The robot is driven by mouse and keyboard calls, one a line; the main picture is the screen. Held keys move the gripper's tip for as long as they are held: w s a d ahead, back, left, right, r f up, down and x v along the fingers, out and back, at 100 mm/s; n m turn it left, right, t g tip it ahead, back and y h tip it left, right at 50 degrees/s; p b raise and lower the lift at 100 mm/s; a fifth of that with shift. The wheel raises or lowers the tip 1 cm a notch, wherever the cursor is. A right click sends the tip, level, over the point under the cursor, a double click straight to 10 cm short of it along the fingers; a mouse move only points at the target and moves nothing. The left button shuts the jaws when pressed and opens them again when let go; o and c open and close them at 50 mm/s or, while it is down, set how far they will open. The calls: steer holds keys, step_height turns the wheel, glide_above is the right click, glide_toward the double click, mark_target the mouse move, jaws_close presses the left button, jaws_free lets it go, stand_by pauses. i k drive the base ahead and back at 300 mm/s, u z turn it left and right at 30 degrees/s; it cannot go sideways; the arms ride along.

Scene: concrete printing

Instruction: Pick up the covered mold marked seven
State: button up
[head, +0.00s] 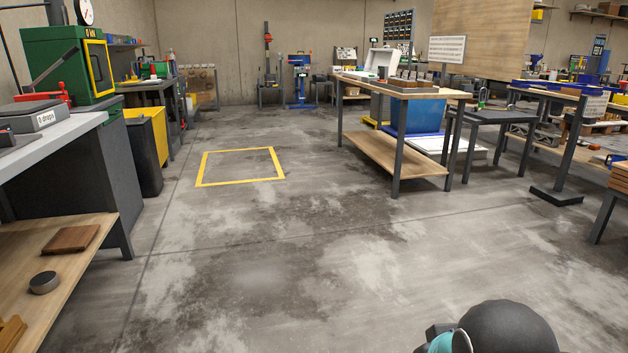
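I cannot make out a covered mold marked seven. Several small brownish block-like objects (408,82) stand in a row on the wooden table (400,93) right of centre; they are too small to tell whether they are molds or carry numbers. A white box with a raised lid (382,58) stands behind them. At the bottom right, a dark rounded part of my arm shows with a teal piece beside it. My gripper itself is not in view.
Open concrete floor (290,260) lies ahead, with a yellow floor square (240,181). A workbench (60,130) and green machine (68,62) line the left, near a yellow-and-black bin (147,150).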

mark_target(398, 73)
steer(key=u, duration=0.4)
steer(key=i, duration=3.7)
steer(key=z, duration=1.15)
steer(key=i, duration=0.8)
steer(key=z, duration=0.3)
